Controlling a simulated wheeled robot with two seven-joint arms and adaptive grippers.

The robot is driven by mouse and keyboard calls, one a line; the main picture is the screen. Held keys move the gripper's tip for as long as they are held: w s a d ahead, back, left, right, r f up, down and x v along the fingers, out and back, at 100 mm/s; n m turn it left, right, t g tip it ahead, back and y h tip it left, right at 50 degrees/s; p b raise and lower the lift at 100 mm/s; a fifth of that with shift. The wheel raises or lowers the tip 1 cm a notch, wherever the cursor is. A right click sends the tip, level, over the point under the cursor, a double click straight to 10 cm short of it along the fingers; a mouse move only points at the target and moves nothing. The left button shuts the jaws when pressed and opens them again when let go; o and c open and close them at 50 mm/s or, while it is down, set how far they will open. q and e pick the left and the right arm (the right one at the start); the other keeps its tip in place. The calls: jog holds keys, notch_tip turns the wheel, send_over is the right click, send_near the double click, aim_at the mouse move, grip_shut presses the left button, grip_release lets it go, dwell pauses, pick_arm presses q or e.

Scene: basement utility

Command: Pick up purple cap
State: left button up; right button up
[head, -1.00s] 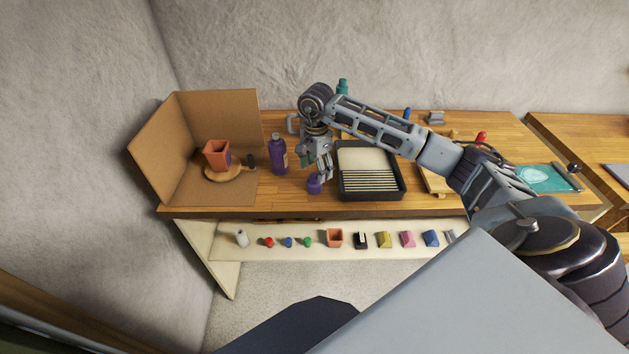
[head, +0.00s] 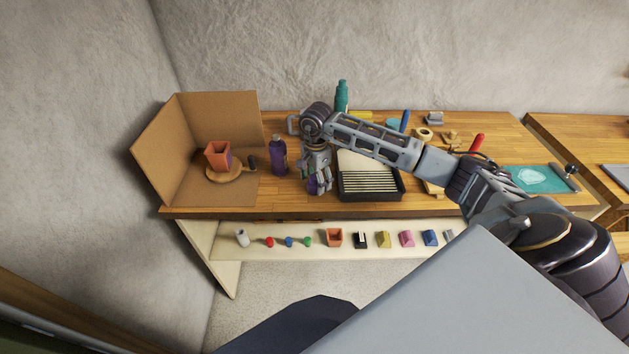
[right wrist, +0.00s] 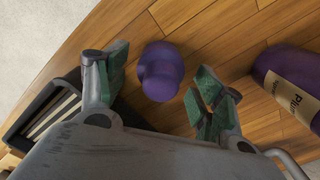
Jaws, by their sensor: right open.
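The purple cap (right wrist: 161,72) sits on the wooden bench between the two open fingers of my right gripper (right wrist: 158,88) in the right wrist view. Gaps show on both sides of the cap there, so the fingers look clear of it. In the head view the right gripper (head: 318,188) points down over the cap (head: 312,186), which is mostly hidden behind the fingers. A purple bottle (head: 278,157) with a label stands just left of the gripper; it also shows in the right wrist view (right wrist: 290,75). My left gripper is not in view.
A black tray (head: 400,186) lies close to the right of the gripper. A cardboard screen (head: 160,150) with an orange pot (head: 218,155) on a round wooden board stands at left. The bench's front edge (head: 240,212) is close; a lower shelf (head: 270,250) holds several small items.

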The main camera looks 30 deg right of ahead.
jog(key=shift+f, duration=0.65)
jog(key=shift+c, duration=0.2)
jog(key=c, duration=0.8)
jog(key=shift+r+b, duration=0.75)
jog(key=shift+r, duration=4.25)
jog(key=shift+c, duration=0.2)
jog(key=shift+r, duration=0.1)
